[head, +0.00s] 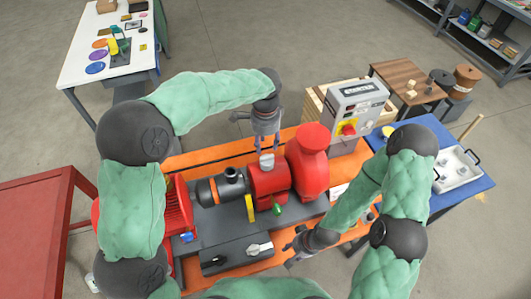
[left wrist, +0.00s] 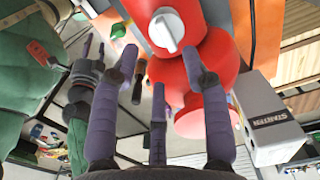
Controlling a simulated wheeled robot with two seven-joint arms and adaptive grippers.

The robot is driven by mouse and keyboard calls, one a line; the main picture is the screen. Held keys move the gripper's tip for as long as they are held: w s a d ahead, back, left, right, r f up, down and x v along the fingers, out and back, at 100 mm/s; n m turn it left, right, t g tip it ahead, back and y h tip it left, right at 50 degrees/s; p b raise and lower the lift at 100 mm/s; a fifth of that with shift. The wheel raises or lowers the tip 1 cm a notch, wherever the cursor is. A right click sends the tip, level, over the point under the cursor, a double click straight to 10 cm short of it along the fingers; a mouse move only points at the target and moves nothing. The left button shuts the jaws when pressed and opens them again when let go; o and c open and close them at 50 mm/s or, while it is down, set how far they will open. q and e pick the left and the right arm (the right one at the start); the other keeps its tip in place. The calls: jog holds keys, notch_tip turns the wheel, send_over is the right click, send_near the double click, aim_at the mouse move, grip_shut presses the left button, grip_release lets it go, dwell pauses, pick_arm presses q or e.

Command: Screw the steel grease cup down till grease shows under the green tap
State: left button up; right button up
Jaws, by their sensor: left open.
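The steel grease cup (head: 267,160) sits upright on top of the red housing (head: 268,181) on the skid. It also shows in the left wrist view (left wrist: 166,29), with a pale bar across its face. My left gripper (head: 266,147) is open just above the cup, fingers pointing down. In the left wrist view its fingers are spread and empty, with the cup beyond their tips. The green tap (head: 277,209) is low on the front of the housing. I cannot make out any grease under it. My right gripper (head: 293,250) is near the skid's front edge, its fingers apart and apparently empty.
A taller red pump casing (head: 309,165) stands close right of the cup. A grey motor (head: 222,187) and a yellow part (head: 250,208) are to the left. A grey control box (head: 356,108) stands behind right. A blue table (head: 437,137) is at the right.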

aim_at(265, 157)
pick_arm(q)
jog(key=f, duration=0.7)
jog(key=shift+w+f, duration=0.2)
jog(key=shift+f, duration=0.2)
grip_shut()
